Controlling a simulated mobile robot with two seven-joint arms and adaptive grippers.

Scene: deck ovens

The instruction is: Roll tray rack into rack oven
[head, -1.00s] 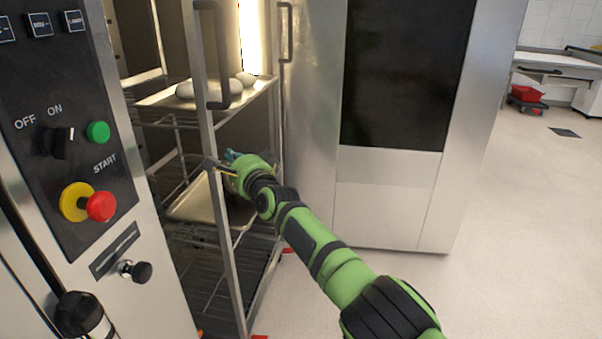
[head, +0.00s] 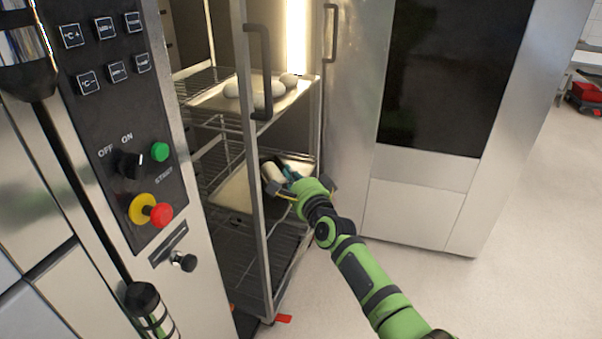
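The tray rack (head: 255,200) is a tall metal frame on casters, upright at the opening of the lit rack oven (head: 297,30). Dark handles show on its near post (head: 263,75) and its far post (head: 331,32). A tray (head: 215,98) with pale loaves sits on an upper shelf, and another tray (head: 232,195) is on a middle shelf. My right gripper (head: 300,183) is at the rack's open side at middle-shelf height, its fingers spread. A pale rounded thing (head: 272,173) shows just beyond it; I cannot tell whether they touch. My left gripper is not in view.
The oven's control panel (head: 125,120), with a red-and-yellow stop button (head: 152,210), stands close at left. A steel door with a dark window (head: 440,75) stands right of the rack. Pale floor (head: 520,250) is clear at right. A red bin (head: 586,92) is far back.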

